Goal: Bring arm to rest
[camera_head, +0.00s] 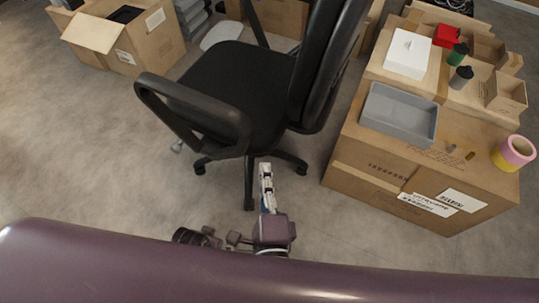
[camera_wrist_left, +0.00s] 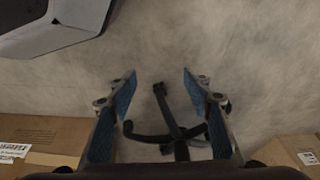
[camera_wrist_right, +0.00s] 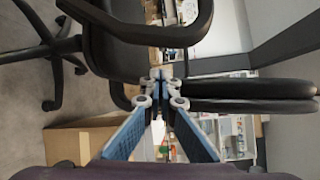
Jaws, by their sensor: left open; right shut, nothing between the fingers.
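My right gripper (camera_head: 266,172) points away from me over the floor, in front of the office chair, with its fingers together. The right wrist view shows its blue-padded fingers meeting at the tips (camera_wrist_right: 161,74), with nothing between them. My left gripper (camera_wrist_left: 158,76) shows in the left wrist view with its two blue-padded fingers spread apart. It is empty, with bare floor and the dark legs of a chair base beyond it. I cannot make out the left fingers in the head view.
A black office chair (camera_head: 235,100) stands close in front of my right gripper. A large carton (camera_head: 375,170) at right carries a grey tray (camera_head: 372,123), a white box (camera_head: 408,54) and a tape roll (camera_head: 513,152). An open carton (camera_head: 125,45) stands at back left. Floor at left is clear.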

